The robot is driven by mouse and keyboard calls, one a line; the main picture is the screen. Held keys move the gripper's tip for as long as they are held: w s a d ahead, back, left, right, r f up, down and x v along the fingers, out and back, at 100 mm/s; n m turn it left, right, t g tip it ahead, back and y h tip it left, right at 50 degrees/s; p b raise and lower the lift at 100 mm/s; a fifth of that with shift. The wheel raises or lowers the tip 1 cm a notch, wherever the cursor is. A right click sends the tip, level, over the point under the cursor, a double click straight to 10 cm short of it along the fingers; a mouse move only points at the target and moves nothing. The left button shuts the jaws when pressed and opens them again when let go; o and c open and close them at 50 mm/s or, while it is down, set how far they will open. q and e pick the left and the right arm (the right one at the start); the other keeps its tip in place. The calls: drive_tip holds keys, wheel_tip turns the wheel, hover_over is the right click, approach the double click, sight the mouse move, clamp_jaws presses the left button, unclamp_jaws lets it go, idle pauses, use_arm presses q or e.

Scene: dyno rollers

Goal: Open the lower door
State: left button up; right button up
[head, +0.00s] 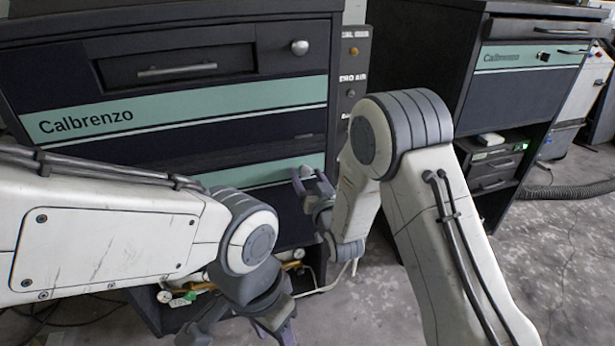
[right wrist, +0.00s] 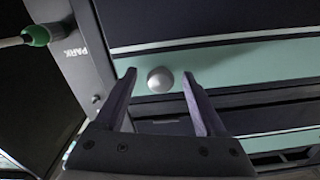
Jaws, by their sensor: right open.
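The lower door (head: 225,148) is the dark panel with a teal band under the Calbrenzo band on the left cabinet; it looks shut. My arms hide much of it. Its round pale knob (right wrist: 160,80) shows in the right wrist view on the teal band. My right gripper (head: 310,182) is at the right end of that band in the head view. In the right wrist view the same gripper (right wrist: 160,92) is open, with one finger on each side of the knob and no clear contact. My left gripper (head: 242,328) is low in front of the cabinet, fingers apart and empty.
An upper knob (head: 299,47) and a drawer handle (head: 177,70) are higher on the cabinet. A narrow labelled panel (head: 352,70) stands along its right edge. Gauges and hoses (head: 185,293) lie low at the cabinet. A second cabinet (head: 520,90) stands at right, with bare floor before it.

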clamp_jaws()
idle(1.3)
